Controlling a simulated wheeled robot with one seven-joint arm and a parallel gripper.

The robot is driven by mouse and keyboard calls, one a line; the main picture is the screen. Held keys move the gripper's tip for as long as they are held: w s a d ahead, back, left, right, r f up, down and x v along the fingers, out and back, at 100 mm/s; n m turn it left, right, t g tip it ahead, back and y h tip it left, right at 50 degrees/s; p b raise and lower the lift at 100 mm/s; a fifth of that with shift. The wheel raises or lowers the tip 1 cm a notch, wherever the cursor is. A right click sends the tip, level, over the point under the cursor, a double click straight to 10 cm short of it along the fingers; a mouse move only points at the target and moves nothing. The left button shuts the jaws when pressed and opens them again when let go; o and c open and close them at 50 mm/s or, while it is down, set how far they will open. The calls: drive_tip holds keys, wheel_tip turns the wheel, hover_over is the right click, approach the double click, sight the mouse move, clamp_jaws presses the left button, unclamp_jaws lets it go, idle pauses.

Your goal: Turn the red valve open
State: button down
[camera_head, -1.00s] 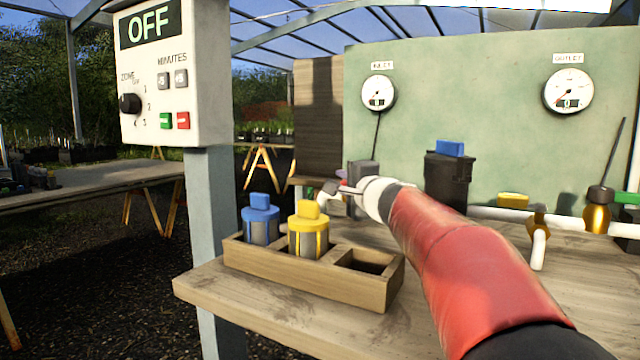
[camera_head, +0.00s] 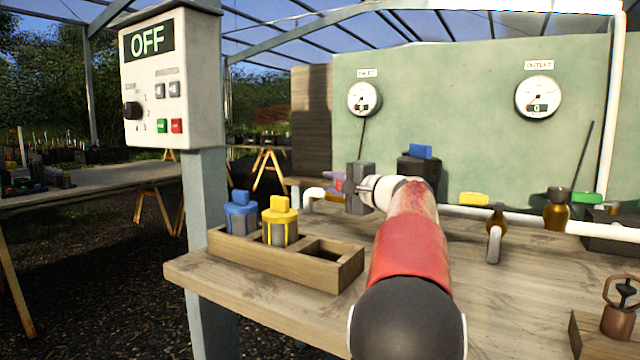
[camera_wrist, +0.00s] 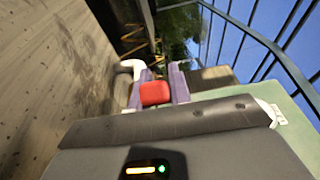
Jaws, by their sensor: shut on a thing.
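The red valve handle (camera_wrist: 155,93) shows in the wrist view as a small red block between the two purple-grey fingers of my gripper (camera_wrist: 156,88). My gripper is shut on it. Behind it a white pipe bend (camera_wrist: 132,66) curves down to the bench. In the head view my gripper (camera_head: 335,182) is at the left end of the pipe run, and its grey body and my arm hide most of the valve. I cannot tell how far the handle is turned.
A wooden rack (camera_head: 285,262) with a blue-capped and a yellow-capped cartridge stands at the bench's front left. A control box (camera_head: 172,80) reads OFF. Behind are the inlet gauge (camera_head: 364,98), outlet gauge (camera_head: 538,97), a yellow handle (camera_head: 474,199) and a green one (camera_head: 587,198).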

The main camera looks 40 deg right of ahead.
drive_tip(key=shift+f, duration=0.1)
drive_tip(key=c, duration=1.3)
unclamp_jaws()
drive_tip(key=shift+s+d+b, duration=0.2)
drive_tip(key=shift+s, duration=1.1)
drive_tip(key=shift+s+d+b, duration=0.15)
drive_tip(key=shift+s+d, duration=0.1)
drive_tip(key=shift+s, duration=1.05)
drive_tip(key=shift+s+d+b, duration=0.2)
drive_tip(key=shift+s, duration=1.1)
drive_tip(key=shift+c, duration=0.2)
